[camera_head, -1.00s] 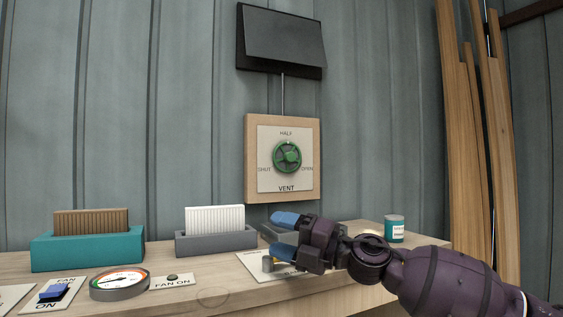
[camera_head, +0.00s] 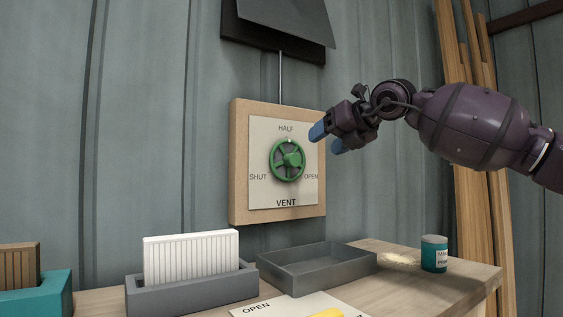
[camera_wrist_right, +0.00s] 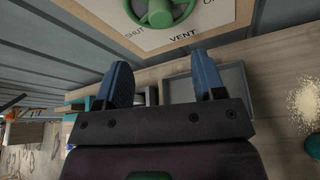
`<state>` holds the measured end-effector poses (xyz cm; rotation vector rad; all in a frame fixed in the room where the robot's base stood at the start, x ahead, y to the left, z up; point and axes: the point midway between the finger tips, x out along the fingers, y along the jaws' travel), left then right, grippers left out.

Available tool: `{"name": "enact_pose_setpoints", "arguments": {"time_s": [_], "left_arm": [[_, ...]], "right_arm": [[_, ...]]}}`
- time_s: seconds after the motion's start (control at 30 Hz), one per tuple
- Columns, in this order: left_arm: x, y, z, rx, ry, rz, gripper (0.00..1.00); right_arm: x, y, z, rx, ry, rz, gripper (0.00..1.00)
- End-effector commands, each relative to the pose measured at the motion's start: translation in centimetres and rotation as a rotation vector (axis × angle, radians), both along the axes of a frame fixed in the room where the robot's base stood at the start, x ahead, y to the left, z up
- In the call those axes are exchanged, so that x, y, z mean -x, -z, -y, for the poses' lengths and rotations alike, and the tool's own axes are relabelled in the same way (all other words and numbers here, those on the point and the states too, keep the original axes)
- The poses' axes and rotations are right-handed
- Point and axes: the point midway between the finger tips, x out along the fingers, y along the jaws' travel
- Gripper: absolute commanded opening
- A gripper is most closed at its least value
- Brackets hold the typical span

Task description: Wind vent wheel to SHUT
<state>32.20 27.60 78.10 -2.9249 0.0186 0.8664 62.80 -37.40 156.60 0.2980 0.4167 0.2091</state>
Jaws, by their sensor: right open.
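The green vent wheel (camera_head: 287,160) is mounted on a pale plate (camera_head: 265,195) marked SHUT at left, HALF at top and OPEN at right, with VENT below. A small pale mark shows at the wheel's top, under HALF. My right gripper (camera_head: 327,139) is up at the plate's upper right edge, with its blue fingers open and pointing left toward the wheel. No contact with the wheel shows. In the right wrist view the fingers (camera_wrist_right: 164,78) are apart and empty, and the wheel (camera_wrist_right: 158,10) is cut off at the top edge, beyond them. My left gripper is not in view.
A dark hood (camera_head: 280,25) hangs above the wheel's board. Below are an empty grey tray (camera_head: 315,275), a grey holder (camera_head: 190,293) with white slats, a teal holder (camera_head: 40,300) and a teal can (camera_head: 434,256) on the bench. The space before the plate is clear.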

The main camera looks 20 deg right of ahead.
Motion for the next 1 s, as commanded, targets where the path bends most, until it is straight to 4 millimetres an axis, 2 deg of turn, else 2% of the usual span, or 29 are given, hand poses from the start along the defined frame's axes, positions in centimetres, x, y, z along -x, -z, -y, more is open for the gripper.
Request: {"name": "enact_pose_setpoints", "arguments": {"time_s": [0.17,0.7,1.0], "left_arm": [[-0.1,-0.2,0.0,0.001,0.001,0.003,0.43],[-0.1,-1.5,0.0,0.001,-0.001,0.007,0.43],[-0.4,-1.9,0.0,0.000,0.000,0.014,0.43]], "right_arm": [[-0.6,0.0,0.1,0.004,0.012,0.002,0.63],[-8.1,3.0,-2.0,0.003,0.009,0.002,0.63],[-9.5,3.7,-2.4,0.004,0.009,0.003,0.63]]}}
